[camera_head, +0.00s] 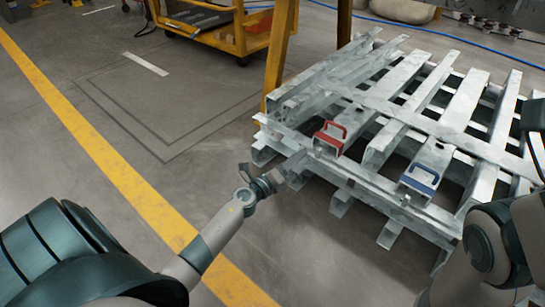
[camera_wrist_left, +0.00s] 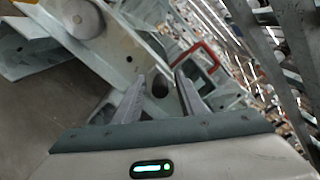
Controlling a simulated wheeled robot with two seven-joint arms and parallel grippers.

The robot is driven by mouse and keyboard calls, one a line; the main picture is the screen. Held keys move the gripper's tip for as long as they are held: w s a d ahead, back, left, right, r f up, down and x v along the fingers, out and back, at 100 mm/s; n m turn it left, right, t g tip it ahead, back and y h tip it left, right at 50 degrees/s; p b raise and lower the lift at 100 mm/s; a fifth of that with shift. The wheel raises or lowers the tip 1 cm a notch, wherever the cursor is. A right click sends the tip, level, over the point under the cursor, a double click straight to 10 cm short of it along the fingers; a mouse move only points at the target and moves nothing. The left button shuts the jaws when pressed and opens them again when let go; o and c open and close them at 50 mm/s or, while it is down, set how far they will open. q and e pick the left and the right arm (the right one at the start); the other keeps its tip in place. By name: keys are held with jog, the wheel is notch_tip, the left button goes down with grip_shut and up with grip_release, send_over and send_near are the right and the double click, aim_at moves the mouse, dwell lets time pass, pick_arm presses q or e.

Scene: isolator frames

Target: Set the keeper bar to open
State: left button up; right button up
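A stack of pale galvanized steel frames (camera_head: 440,125) lies on the floor. A red handle (camera_head: 330,136) and a blue handle (camera_head: 422,176) stand on its near side. I cannot tell for sure which piece is the keeper bar. My left gripper (camera_head: 287,170) is at the stack's near left corner, left of and below the red handle. In the left wrist view its two fingers (camera_wrist_left: 160,98) are apart, with a dark round tube end behind the gap; contact is unclear. The red handle (camera_wrist_left: 193,62) shows beyond the right finger. My right gripper is out of view; only its arm shows.
A yellow post (camera_head: 280,45) stands just behind the stack's left corner. A yellow cart (camera_head: 225,35) is at the back. A yellow floor line (camera_head: 110,160) runs along the left. The floor between line and stack is clear.

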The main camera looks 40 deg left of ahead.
pick_arm(q)
jog(key=s+a, duration=0.1)
jog(key=s, duration=1.5)
jog(key=shift+s+b, duration=0.35)
jog(key=shift+s+a, duration=0.1)
